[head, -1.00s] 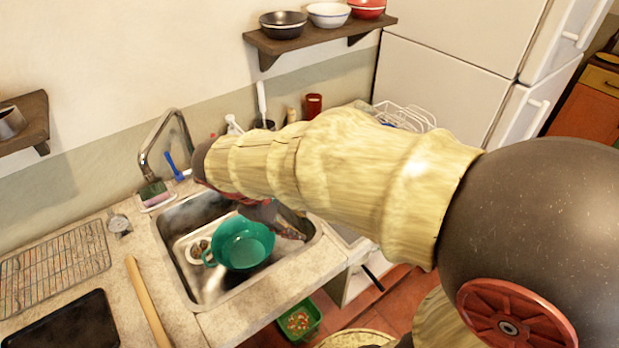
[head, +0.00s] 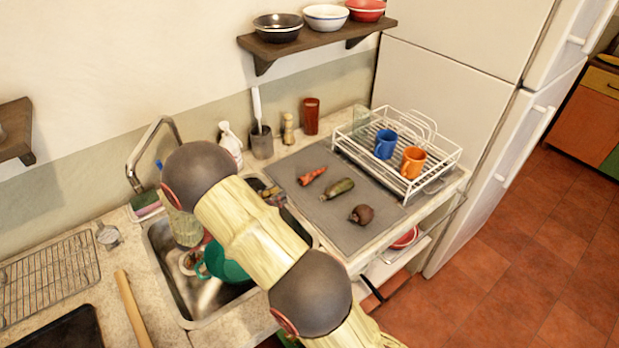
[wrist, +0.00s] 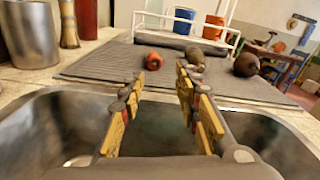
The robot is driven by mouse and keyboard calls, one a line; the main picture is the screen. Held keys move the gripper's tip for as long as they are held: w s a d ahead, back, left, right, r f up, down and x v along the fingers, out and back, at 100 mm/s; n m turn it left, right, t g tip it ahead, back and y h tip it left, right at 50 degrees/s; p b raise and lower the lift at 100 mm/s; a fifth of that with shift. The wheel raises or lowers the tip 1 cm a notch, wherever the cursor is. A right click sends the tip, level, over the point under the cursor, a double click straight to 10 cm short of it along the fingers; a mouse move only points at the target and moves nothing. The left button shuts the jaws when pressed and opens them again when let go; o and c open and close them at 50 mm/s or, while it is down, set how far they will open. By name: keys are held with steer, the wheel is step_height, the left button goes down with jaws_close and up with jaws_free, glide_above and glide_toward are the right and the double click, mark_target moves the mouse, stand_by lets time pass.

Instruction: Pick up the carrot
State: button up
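The carrot (head: 313,176) is a short orange root lying on a grey mat (head: 318,209) right of the sink. In the wrist view the carrot (wrist: 153,62) lies beyond the fingertips, with its blunt end towards me. My gripper (head: 271,193) is low at the sink's right side, left of the mat and apart from the carrot. The wrist view shows my gripper (wrist: 160,88) open, its yellow-padded fingers spread with nothing between them. My arm hides part of the sink in the head view.
A green zucchini-like vegetable (head: 337,189) and a round brown one (head: 362,214) lie right of the carrot. A white dish rack (head: 440,181) with mugs stands behind. A red cup (head: 311,116) and utensil pot (head: 262,143) stand along the wall. The sink (head: 172,268) holds a green colander.

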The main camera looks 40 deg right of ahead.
mark_target(300, 181)
steer(key=shift+n+t, duration=0.3)
steer(key=shift+n, duration=0.1)
steer(key=d+b, duration=0.1)
steer(key=d, duration=0.3)
steer(key=d+b, duration=0.1)
steer(key=d, duration=0.3)
steer(key=d+f+b, duration=0.1)
steer(key=d+b, duration=0.1)
steer(key=d, duration=0.1)
steer(key=shift+w+d, duration=0.25)
steer(key=shift+d, duration=0.15)
steer(key=shift+c, duration=0.2)
steer(key=c, duration=0.7)
jaws_close()
